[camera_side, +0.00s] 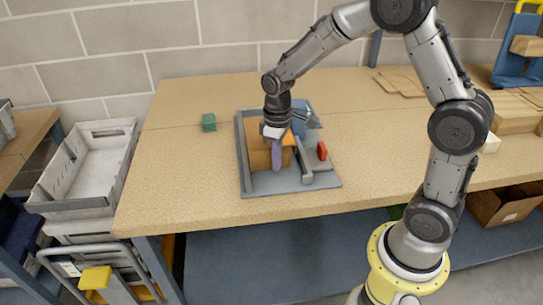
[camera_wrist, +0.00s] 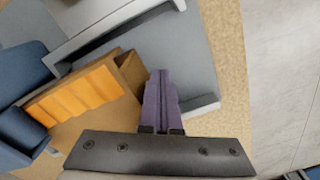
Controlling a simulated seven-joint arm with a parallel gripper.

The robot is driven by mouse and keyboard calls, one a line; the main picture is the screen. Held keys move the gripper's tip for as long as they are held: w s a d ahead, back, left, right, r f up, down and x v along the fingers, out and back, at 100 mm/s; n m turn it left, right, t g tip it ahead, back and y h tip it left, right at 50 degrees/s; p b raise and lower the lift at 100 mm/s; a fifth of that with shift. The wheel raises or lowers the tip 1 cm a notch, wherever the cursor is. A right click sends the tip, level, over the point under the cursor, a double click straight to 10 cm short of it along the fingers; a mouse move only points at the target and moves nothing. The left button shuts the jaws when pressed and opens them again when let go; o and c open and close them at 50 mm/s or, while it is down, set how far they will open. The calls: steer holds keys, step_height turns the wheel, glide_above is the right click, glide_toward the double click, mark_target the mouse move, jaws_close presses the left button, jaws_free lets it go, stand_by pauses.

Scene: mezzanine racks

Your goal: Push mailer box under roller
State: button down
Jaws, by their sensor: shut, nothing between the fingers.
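The mailer box (camera_side: 259,156) is brown cardboard with an orange ridged part on top, and sits in a grey fixture (camera_side: 262,187) on the table. In the wrist view the box (camera_wrist: 131,72) lies left of my fingers. A blue rounded part, apparently the roller (camera_side: 299,118), stands at the back of the fixture, partly hidden by my wrist; it also shows at the left in the wrist view (camera_wrist: 22,72). My gripper (camera_side: 277,167) is shut and empty, its purple fingers pointing down beside the box's near end. I cannot tell whether they touch it.
Grey rails (camera_side: 304,161) flank the box, and a red block (camera_side: 322,151) sits on the fixture's right. A green block (camera_side: 209,122) stands left on the table. Flat cardboard (camera_side: 398,82) lies at the back right.

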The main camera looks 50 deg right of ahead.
stand_by(0.4)
steer(key=shift+w+d, duration=0.4)
stand_by(0.4)
steer(key=shift+w+d, duration=0.45)
steer(key=shift+w+d, duration=0.1)
steer(key=shift+w+d, duration=0.3)
steer(key=shift+w, duration=0.05)
stand_by(0.3)
steer(key=shift+d, duration=0.1)
steer(key=shift+w+d, duration=0.35)
steer(key=shift+w, duration=0.05)
steer(key=shift+w+d, duration=0.1)
stand_by(0.6)
